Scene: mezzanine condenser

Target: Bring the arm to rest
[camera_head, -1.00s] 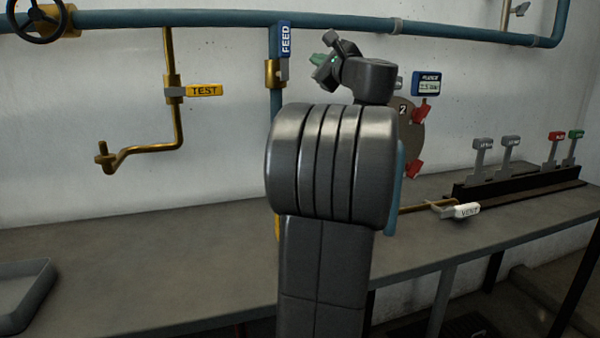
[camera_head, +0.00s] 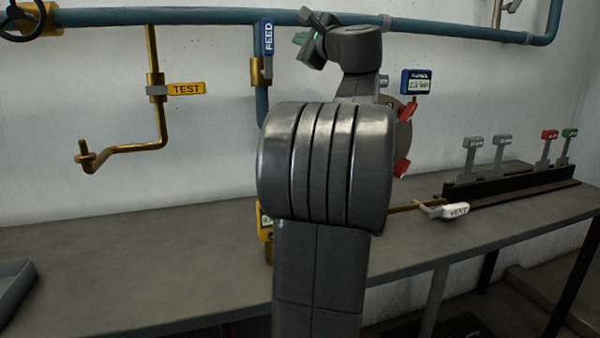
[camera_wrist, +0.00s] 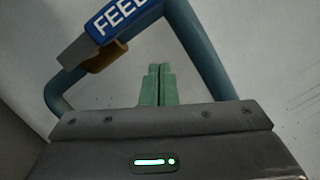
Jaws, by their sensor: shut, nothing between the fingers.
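My gripper (camera_head: 302,40) is raised in front of the wall, just right of the blue FEED handle (camera_head: 268,37). Its green fingers are together in the wrist view (camera_wrist: 158,72), with nothing between them. There, the FEED handle also shows at upper left (camera_wrist: 118,18), with the blue pipe (camera_wrist: 200,50) behind the fingers. I cannot tell the exact gap to the pipe. My dark arm stands upright in the middle of the head view and hides part of the bench and the round plate.
A yellow TEST handle (camera_head: 187,89) sits on a brass pipe at left. A round plate (camera_head: 402,135) with red clips is behind my arm. A white VENT handle (camera_head: 456,210) and several levers (camera_head: 500,143) stand on the right of the bench (camera_head: 130,260). A tray (camera_head: 12,285) is at left.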

